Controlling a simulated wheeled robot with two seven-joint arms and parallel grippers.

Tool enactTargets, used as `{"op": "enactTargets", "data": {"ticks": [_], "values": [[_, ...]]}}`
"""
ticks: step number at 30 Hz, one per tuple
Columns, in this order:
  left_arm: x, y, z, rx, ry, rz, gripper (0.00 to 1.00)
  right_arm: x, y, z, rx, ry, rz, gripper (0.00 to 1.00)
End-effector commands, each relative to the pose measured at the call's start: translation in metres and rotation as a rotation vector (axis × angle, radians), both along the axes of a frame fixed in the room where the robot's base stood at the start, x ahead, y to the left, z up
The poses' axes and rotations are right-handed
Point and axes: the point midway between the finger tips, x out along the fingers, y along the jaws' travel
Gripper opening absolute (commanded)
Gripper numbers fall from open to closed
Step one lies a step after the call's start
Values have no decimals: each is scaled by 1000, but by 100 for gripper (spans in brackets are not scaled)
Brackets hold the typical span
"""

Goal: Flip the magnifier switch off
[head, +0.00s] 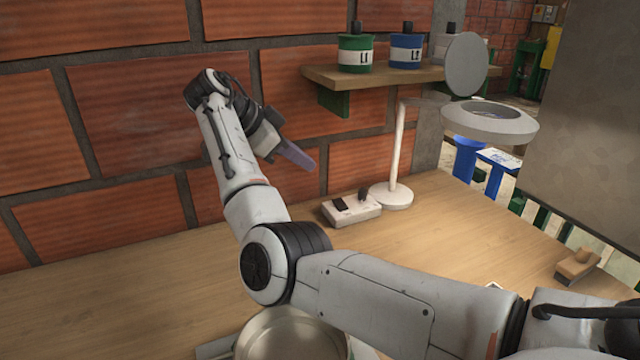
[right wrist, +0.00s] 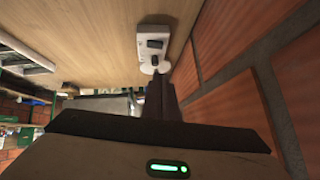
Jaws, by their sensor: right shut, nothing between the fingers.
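The magnifier (head: 397,150) is a white stand with a round base, a thin post and a ring-shaped lens head (head: 489,119), with its round lid raised. Beside its base, to the left, is a white switch box (head: 350,210) with a dark rocker switch and a black upright piece on top. The box also shows in the right wrist view (right wrist: 152,33), beyond my fingertips. My right gripper (head: 306,162) is shut and empty, above and to the left of the box, apart from it, near the brick wall. My left gripper is not in view.
A wooden shelf (head: 400,75) with tins hangs on the brick wall behind the magnifier. A metal pan (head: 290,342) is at the bottom, partly behind my right arm. A small wooden block (head: 577,266) lies at the right edge. The bench left of my arm is clear.

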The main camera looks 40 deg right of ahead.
Motion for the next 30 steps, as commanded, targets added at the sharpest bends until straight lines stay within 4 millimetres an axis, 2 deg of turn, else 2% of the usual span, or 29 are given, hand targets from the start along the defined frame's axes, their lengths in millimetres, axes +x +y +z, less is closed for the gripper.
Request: {"op": "enactTargets", "data": {"ticks": [5,16,22,30], "values": [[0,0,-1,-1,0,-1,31,-3,-15,-16,2,3,-3,0],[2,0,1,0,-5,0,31,-10,-71,-69,0,3,-3,0],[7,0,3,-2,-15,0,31,-4,-72,-97,1,3,1,0],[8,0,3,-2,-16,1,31,-1,-73,-108,0,1,-1,0]]}}
